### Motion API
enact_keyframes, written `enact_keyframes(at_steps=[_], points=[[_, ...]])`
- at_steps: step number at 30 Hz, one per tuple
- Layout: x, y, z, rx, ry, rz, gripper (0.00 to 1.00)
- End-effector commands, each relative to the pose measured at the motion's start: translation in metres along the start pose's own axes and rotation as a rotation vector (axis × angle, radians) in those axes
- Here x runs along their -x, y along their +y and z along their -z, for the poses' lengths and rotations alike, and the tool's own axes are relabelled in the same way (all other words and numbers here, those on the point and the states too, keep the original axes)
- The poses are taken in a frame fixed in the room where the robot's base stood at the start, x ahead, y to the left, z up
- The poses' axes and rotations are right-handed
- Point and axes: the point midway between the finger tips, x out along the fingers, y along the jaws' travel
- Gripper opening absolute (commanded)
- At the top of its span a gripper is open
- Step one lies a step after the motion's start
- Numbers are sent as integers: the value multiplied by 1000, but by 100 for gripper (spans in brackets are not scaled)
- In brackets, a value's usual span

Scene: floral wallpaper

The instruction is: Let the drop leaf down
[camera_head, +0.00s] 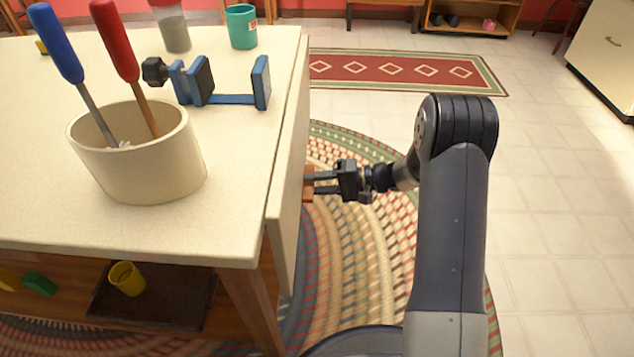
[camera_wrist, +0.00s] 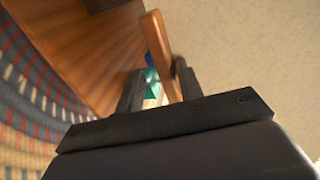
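The drop leaf (camera_head: 290,200) is a cream panel along the table's right side. My gripper (camera_head: 310,184) is just right of the leaf, below tabletop height, pointing left at a small brown wooden piece (camera_head: 308,196). In the wrist view, a wooden bar (camera_wrist: 160,50) lies between my fingers (camera_wrist: 162,90), close to the right one, with a gap to the left one. The fingers look open around it. I cannot tell what the bar is fixed to.
On the tabletop are a cream pot (camera_head: 150,170) with blue- and red-handled tools, a blue clamp (camera_head: 230,98), a teal cup (camera_head: 241,27) and a jar (camera_head: 174,30). A yellow cup (camera_head: 127,278) stands on the lower shelf. Floor right of my arm is clear.

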Motion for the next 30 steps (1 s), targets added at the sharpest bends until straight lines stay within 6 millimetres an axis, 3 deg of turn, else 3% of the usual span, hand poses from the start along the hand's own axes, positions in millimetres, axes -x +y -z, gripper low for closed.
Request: enact_keyframes(at_steps=[9,15,20,30], points=[[67,-2,-1,-3,3,5,36],[97,0,-1,-3,7,6,36],[106,1,-1,-3,7,6,36],[106,1,-1,-2,7,6,36]])
